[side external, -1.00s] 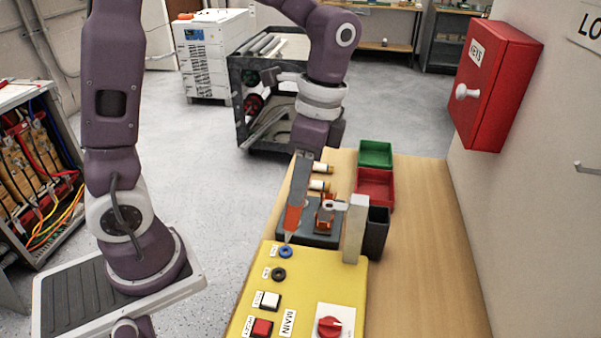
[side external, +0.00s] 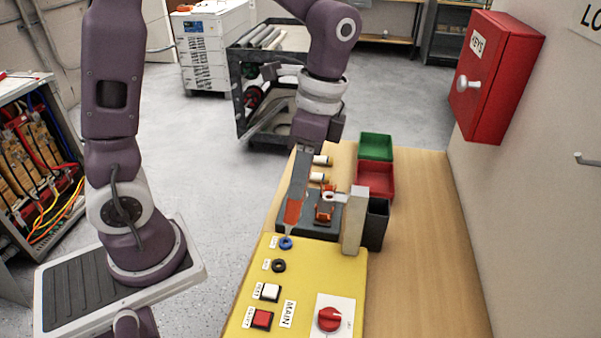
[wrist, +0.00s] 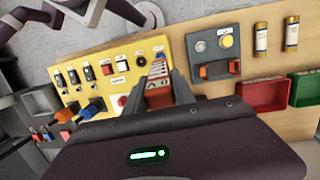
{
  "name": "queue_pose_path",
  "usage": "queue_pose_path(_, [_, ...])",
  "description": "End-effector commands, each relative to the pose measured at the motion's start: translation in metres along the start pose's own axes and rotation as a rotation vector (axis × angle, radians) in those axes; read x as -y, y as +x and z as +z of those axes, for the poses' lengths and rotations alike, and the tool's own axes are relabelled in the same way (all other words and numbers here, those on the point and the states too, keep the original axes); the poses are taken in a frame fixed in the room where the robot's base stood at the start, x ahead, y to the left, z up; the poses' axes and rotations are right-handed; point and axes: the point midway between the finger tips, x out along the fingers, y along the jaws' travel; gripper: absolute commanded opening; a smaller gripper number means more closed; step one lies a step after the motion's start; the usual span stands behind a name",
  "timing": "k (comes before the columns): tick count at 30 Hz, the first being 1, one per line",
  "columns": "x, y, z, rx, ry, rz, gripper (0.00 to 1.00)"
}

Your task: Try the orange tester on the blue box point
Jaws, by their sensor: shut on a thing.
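The orange tester (side external: 293,211) is held point down and slightly tilted, and it also shows between the fingers in the wrist view (wrist: 158,97). My gripper (side external: 300,175) is shut on its upper part. The blue box point is a blue ring (side external: 285,243) at the far end of the yellow box (side external: 315,270), with a black ring (side external: 278,266) nearer the front. The tester's pale tip is right at the blue ring; I cannot tell whether it touches. In the wrist view my fingers (wrist: 158,88) partly cover the tester's surroundings.
A pale upright post (side external: 355,222) stands close right of the tester. The wooden bench (side external: 425,240) is clear on the right.

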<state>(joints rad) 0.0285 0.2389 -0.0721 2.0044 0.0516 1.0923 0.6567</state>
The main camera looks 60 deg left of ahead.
Motion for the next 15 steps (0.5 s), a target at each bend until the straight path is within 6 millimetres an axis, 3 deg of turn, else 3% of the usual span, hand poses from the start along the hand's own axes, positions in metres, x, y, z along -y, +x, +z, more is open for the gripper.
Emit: queue_pose_path(15, [0.0006,0.0062,-0.0011,0.000,0.000,0.000,0.00])
